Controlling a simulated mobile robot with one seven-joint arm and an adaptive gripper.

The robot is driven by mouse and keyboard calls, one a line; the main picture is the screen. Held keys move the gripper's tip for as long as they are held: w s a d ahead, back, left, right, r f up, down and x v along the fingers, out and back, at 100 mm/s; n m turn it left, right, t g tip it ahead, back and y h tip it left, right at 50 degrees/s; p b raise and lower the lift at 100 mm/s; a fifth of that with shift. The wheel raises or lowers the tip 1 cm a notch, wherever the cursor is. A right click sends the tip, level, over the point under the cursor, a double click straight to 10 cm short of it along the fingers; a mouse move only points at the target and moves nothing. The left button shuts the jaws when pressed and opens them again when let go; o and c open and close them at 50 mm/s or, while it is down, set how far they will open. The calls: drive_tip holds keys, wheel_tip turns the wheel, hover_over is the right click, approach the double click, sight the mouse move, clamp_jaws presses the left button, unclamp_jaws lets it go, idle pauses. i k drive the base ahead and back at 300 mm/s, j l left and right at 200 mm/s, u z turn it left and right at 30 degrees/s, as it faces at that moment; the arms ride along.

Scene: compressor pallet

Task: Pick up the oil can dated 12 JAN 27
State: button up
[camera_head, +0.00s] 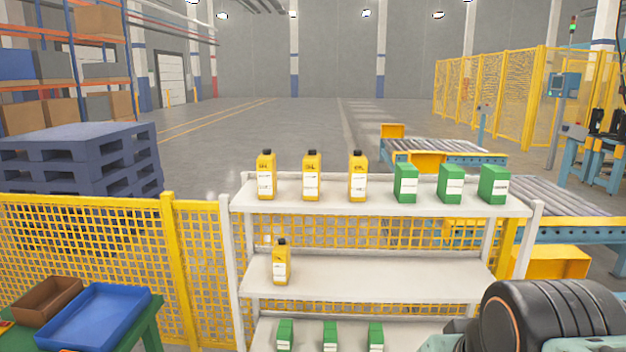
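Yellow oil cans with black caps and white labels stand upright on a white shelf rack (380,272). On the top shelf are a left can (265,177), a middle can (311,178) and a right can (357,178). One more can (281,264) stands alone at the left of the middle shelf. The label print is too small to read, so I cannot tell which can is dated 12 JAN 27. A dark, ribbed part of my arm fills the lower right corner, in front of the rack's right end. My gripper is not in view.
Green boxes (450,184) stand on the top shelf's right half, and more (330,334) on the bottom shelf. The middle shelf is bare right of its can. A blue tray (95,315) and brown tray (45,300) sit on a green table at lower left. Yellow mesh fence (80,245) flanks the rack.

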sight(266, 167)
drive_tip(key=i+j+z, duration=0.1)
drive_tip(key=j, duration=0.3)
drive_tip(key=i+j, duration=0.2)
drive_tip(key=j, duration=0.25)
drive_tip(key=i+j+z, duration=0.15)
drive_tip(key=j, duration=0.25)
drive_tip(key=i+j+z, duration=0.1)
drive_tip(key=j, duration=0.35)
drive_tip(key=i+j+z, duration=0.1)
drive_tip(key=j, duration=0.35)
drive_tip(key=i+j, duration=0.1)
drive_tip(key=j, duration=0.4)
drive_tip(key=i+l+z, duration=0.05)
